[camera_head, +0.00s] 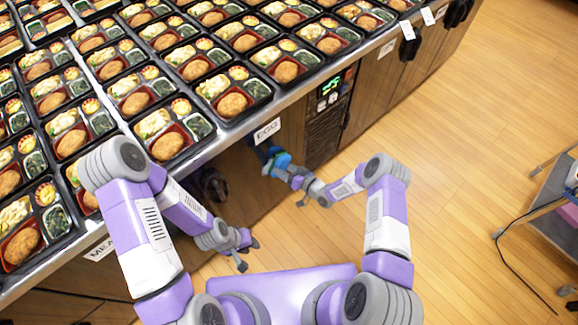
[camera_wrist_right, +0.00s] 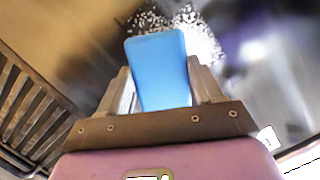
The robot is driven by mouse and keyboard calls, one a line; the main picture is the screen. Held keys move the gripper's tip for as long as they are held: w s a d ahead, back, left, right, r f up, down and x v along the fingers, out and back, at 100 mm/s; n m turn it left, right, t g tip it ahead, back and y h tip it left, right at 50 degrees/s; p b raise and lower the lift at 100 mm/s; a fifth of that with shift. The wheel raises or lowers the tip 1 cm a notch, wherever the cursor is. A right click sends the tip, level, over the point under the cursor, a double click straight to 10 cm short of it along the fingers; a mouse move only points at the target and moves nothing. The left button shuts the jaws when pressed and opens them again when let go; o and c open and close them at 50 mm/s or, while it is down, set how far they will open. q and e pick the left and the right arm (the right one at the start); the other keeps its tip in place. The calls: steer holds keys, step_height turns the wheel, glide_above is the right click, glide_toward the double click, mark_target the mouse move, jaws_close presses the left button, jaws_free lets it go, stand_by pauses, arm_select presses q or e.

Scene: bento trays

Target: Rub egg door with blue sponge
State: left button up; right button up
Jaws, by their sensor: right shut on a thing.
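My right gripper (camera_head: 274,157) is shut on a blue sponge (camera_head: 283,161), close to the front of the egg door (camera_head: 240,163) below the "EGG" label (camera_head: 267,130). In the right wrist view the sponge (camera_wrist_right: 158,68) stands upright between the two fingers (camera_wrist_right: 162,90). White speckles (camera_wrist_right: 185,25) show around its far end, on a dark, blurred surface. Whether the sponge touches the door is hard to tell. My left gripper (camera_head: 246,255) is low at the cabinet's left front, with its fingers spread and nothing between them.
The counter above holds rows of filled bento trays (camera_head: 231,103). A dark vent panel with a green display (camera_head: 331,84) is right of the egg door. A "MEAT" label (camera_head: 101,249) is at the left. Wooden floor (camera_head: 450,150) is free to the right, with a cart (camera_head: 550,200) at the edge.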

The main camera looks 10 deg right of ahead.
mark_target(283, 165)
steer(key=shift+s+a, duration=0.6)
steer(key=shift+a, duration=0.2)
steer(key=shift+s+a, duration=0.6)
steer(key=shift+a, duration=0.15)
steer(key=shift+s+a+p, duration=0.2)
steer(key=shift+s+a, duration=0.25)
steer(key=shift+a, duration=0.3)
steer(key=shift+s+a+p, duration=0.15)
steer(key=shift+s+a, duration=0.3)
steer(key=shift+a, duration=0.25)
steer(key=shift+r+p, duration=0.9)
steer(key=shift+r, duration=0.75)
steer(key=shift+w+d+f+b, duration=0.15)
steer(key=shift+w+d+b, duration=0.15)
steer(key=shift+d+b, duration=0.2)
steer(key=shift+w+d+f+b, duration=0.1)
steer(key=shift+w+d+b, duration=0.15)
steer(key=shift+d+b, duration=0.15)
steer(key=shift+w+d+b, duration=0.4)
steer(key=shift+d+b, duration=0.05)
steer(key=shift+d, duration=0.25)
steer(key=shift+w+d+r+b, duration=0.1)
steer(key=shift+w+d+b, duration=0.75)
steer(key=shift+w+d, duration=0.85)
steer(key=shift+d, duration=0.35)
steer(key=shift+w+d, duration=0.4)
steer(key=shift+d, duration=0.35)
steer(key=shift+s, duration=0.1)
